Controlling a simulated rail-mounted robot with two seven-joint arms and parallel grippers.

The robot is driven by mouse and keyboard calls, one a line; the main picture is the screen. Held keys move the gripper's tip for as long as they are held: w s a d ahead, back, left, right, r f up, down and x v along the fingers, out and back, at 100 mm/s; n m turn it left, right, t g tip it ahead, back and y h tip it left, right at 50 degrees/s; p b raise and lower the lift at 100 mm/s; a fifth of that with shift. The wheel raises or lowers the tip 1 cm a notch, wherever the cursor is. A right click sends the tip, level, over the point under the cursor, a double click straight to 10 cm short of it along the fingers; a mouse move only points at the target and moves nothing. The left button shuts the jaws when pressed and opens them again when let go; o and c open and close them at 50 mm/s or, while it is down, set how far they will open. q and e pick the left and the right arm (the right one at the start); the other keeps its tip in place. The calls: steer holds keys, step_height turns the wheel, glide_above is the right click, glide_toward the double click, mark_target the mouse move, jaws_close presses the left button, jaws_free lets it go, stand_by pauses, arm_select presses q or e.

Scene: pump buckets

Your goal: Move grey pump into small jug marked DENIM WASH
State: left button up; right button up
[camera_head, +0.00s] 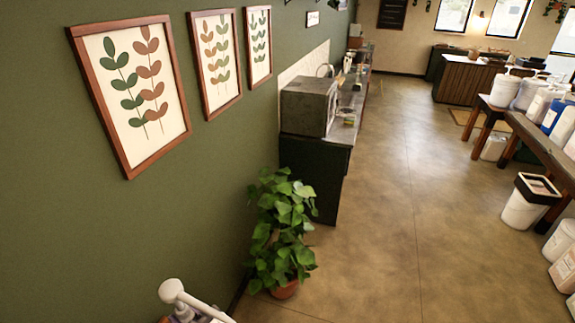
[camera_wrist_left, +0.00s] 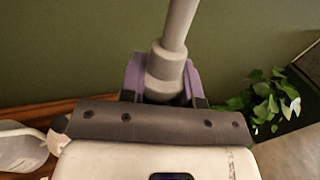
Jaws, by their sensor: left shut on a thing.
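The grey pump (camera_wrist_left: 165,65) is in my left gripper (camera_wrist_left: 163,85), whose purple fingers are closed around its collar in the left wrist view. Its pale tube runs up out of that view. In the head view the left gripper (camera_head: 184,314) is at the bottom edge, mostly cut off. The pump's light rounded end (camera_head: 172,290) and part of its tube show there against the green wall. I cannot read DENIM WASH on any container, so I cannot tell which jug it is. My right gripper is in neither view.
A potted plant (camera_head: 283,235) stands by the wall. Beyond it is a dark counter (camera_head: 310,178) with a grey box-like appliance (camera_head: 309,106). Several white containers (camera_head: 529,95) stand on a wooden table at the right, with a bin (camera_head: 522,208) below. The middle floor is clear.

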mark_target(177, 307)
arm_select(q)
steer(key=shift+w+a, duration=0.1)
steer(key=shift+a, duration=0.35)
steer(key=w+d+m+t+h, duration=0.1)
steer(key=w+d+f+m+t+h, duration=0.1)
steer(key=shift+t+h, duration=0.3)
steer(key=shift+t, duration=0.1)
steer(key=r+m+t+h, duration=0.1)
steer(key=r+m+h, duration=0.1)
steer(key=m+h, duration=0.1)
steer(key=r+m+t+h, duration=0.2)
steer(key=m+h, duration=0.1)
steer(key=h, duration=0.2)
steer(key=s+r+m+t+h, duration=0.1)
steer(key=r+m+h, duration=0.1)
steer(key=m+h, duration=0.1)
steer(key=shift+d+r+t+h, duration=0.1)
steer(key=shift+d+t+h, duration=0.25)
steer(key=shift+h, duration=0.45)
steer(key=shift+w+a+r, duration=0.1)
steer(key=shift+a+r, duration=0.15)
steer(key=shift+a, duration=0.4)
steer(key=shift+w+r, duration=0.1)
steer(key=shift+r, duration=0.05)
steer(key=shift+a, duration=0.1)
